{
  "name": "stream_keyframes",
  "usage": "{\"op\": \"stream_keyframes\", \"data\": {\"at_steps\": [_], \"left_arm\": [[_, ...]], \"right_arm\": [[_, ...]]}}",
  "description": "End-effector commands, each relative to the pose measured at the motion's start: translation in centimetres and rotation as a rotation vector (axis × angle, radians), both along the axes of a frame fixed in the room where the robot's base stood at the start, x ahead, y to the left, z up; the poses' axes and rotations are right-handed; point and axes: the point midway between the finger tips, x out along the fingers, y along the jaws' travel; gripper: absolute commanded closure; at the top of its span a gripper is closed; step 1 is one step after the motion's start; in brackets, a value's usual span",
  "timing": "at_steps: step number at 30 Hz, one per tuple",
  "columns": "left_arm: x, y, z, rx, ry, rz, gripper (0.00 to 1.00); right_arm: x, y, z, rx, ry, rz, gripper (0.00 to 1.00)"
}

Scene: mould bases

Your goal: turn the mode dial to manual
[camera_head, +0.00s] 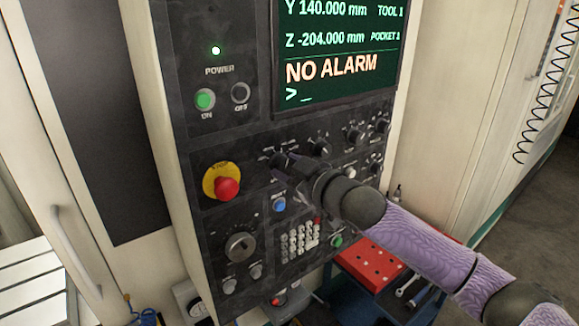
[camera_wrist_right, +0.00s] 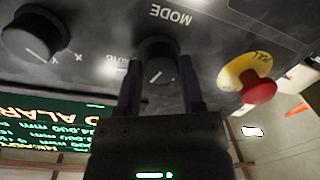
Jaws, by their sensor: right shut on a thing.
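The mode dial is a black round knob on the dark control panel. In the right wrist view the mode dial (camera_wrist_right: 157,52) sits below the upside-down word MODE, with a short white pointer mark on its face. A partly hidden label, apparently AUTO, is left of it. My right gripper (camera_wrist_right: 159,88) has one finger on each side of the dial and is shut on it. In the head view my right gripper (camera_head: 284,165) reaches the panel from the right and largely covers the dial and its labels. My left gripper is not in view.
A red stop button (camera_head: 227,188) on a yellow plate is close left of the gripper. Another knob (camera_head: 318,147) is close right. The screen (camera_head: 335,50) above reads NO ALARM. A keypad (camera_head: 300,240) and blue button (camera_head: 279,204) lie below. A red tray (camera_head: 372,266) stands lower right.

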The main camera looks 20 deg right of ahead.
Motion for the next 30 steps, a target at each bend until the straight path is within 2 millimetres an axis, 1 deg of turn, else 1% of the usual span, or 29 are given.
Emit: {"op": "stream_keyframes", "data": {"at_steps": [6, 7, 8, 9, 11, 12, 19, 22, 26, 30], "left_arm": [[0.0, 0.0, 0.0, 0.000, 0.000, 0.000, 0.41], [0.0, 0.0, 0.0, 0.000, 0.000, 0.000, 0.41], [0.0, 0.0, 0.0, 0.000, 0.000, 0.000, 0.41], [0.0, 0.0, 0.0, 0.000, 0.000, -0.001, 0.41], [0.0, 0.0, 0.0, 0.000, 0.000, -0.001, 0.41], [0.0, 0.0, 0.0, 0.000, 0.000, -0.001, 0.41], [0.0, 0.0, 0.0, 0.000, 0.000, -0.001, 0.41], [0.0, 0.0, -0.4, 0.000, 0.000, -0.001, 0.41], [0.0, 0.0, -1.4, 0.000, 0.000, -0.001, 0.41], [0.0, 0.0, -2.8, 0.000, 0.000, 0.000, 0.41]], "right_arm": [[0.0, 0.0, 0.1, 0.001, -0.002, 0.001, 1.00], [0.0, 0.0, 0.1, 0.001, -0.003, 0.002, 0.44], [0.0, 0.0, 0.1, 0.002, -0.002, 0.001, 0.38], [0.0, 0.0, 0.1, 0.002, -0.002, 0.001, 0.29], [0.0, 0.0, 0.1, 0.002, -0.002, 0.001, 0.17], [0.0, 0.0, 0.1, 0.002, -0.001, 0.001, 0.15], [0.0, 0.0, 0.0, 0.001, 0.000, 0.000, 0.15], [-0.7, -0.4, -0.1, 0.002, 0.001, 0.000, 0.15], [-3.1, -1.4, -0.3, -0.001, 0.000, 0.000, 0.15], [-6.4, -2.8, -0.3, -0.004, 0.000, -0.001, 0.15]]}}
